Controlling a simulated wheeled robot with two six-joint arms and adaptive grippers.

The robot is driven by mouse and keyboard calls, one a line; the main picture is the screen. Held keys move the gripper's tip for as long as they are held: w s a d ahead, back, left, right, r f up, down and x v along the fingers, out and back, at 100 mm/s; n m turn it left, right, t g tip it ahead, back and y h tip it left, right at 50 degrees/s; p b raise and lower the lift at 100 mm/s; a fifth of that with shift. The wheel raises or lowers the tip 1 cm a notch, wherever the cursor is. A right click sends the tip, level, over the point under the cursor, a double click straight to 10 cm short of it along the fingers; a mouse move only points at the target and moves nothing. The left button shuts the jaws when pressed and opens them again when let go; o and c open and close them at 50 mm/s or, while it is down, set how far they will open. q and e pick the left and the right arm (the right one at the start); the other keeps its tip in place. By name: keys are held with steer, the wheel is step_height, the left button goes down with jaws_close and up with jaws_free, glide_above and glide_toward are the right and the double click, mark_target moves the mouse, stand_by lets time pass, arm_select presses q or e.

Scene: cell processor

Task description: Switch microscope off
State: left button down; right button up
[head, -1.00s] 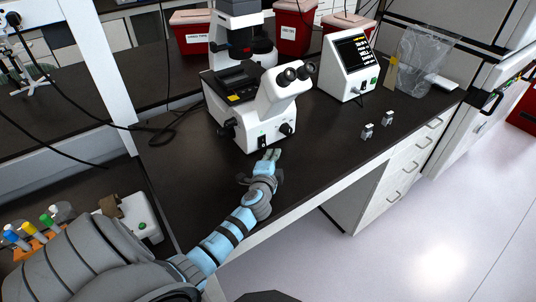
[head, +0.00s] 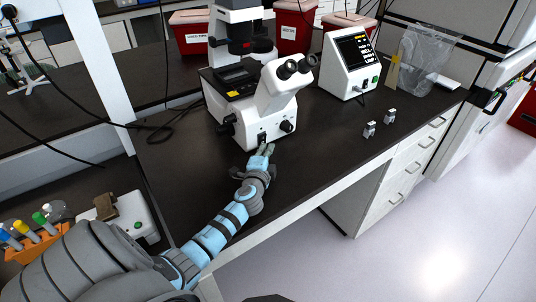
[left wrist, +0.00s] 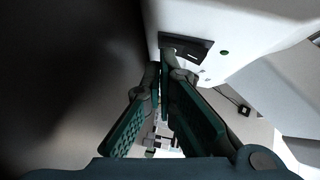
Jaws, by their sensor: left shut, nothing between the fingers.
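The white microscope (head: 252,105) stands on the dark bench, with its black eyepieces (head: 296,67) tilted to the right. A small dark switch (head: 262,138) sits low on its front face. My left gripper (head: 266,148) is shut and empty, with its fingertips at the switch. In the left wrist view the fingertips (left wrist: 165,72) are just beside the black switch plate (left wrist: 186,46) on the white microscope body (left wrist: 235,25). A small green dot (left wrist: 224,53) shows beside the plate. I cannot tell whether the fingertips touch the switch. My right gripper is not in view.
A white control box with a lit screen (head: 353,52) stands right of the microscope. Two small clear-sided items (head: 369,130) lie on the bench at right. A clear bag (head: 420,62) and red bins (head: 292,30) are behind. The bench front right of my arm is clear.

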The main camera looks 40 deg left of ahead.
arm_select(q)
steer(key=v, duration=1.2)
steer(key=shift+f, duration=0.1)
